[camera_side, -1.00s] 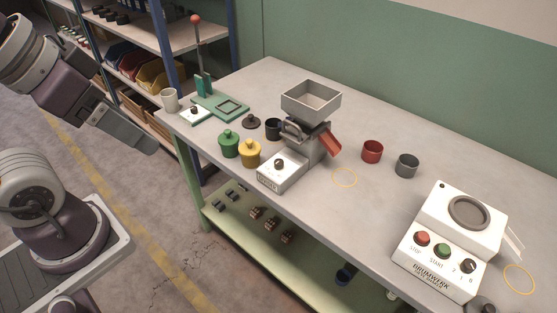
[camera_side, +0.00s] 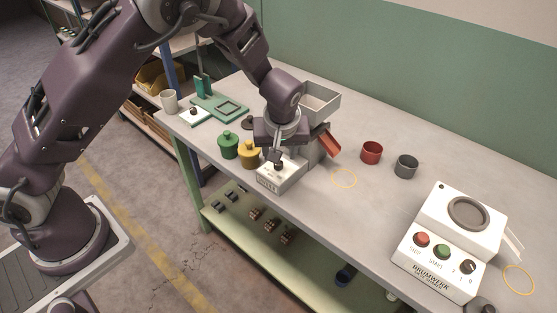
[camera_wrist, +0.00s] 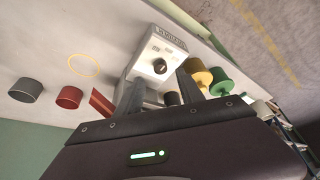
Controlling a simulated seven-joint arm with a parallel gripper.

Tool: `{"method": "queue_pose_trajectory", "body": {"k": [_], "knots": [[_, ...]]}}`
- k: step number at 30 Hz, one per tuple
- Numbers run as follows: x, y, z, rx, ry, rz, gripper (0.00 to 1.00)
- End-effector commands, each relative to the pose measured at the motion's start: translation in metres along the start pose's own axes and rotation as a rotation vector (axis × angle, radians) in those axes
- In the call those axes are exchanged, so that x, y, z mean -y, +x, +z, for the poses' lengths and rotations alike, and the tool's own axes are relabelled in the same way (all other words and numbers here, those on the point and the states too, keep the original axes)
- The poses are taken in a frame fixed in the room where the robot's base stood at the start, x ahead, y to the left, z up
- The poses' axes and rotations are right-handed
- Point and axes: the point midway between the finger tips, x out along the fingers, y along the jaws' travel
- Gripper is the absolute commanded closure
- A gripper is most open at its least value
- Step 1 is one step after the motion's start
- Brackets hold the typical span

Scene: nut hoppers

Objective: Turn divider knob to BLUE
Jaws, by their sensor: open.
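The divider knob (camera_wrist: 159,66) is a black round knob on the face of a white box (camera_side: 280,178) at the front of the hopper unit. In the wrist view it has a light mark, but the setting around it is too small to read. My gripper (camera_side: 275,160) is over the box, pointing down, and largely hides the knob in the side view. In the wrist view my gripper (camera_wrist: 159,77) is open, with one finger on each side of the knob's line. I cannot tell whether the fingers touch it. The red chute (camera_side: 327,142) sticks out to the right.
The grey hopper tray (camera_side: 320,98) stands behind my wrist. Yellow (camera_side: 249,154) and green (camera_side: 228,146) pots stand close on the left. A red cup (camera_side: 372,152), a grey cup (camera_side: 406,166) and a white machine (camera_side: 450,240) stand right. The bench between is mostly clear.

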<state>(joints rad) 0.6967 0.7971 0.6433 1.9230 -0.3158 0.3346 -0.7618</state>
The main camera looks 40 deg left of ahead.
Motion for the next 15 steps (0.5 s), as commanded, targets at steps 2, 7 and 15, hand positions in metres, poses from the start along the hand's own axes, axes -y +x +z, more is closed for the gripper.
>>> {"method": "queue_pose_trajectory", "body": {"k": [2, 7, 15], "knots": [[0.002, 0.017, 0.0, 0.002, 0.001, -0.005, 0.55], [0.002, 0.044, 0.001, 0.004, 0.001, -0.003, 0.55], [0.001, 0.051, 0.001, 0.004, 0.002, -0.001, 0.55]]}}
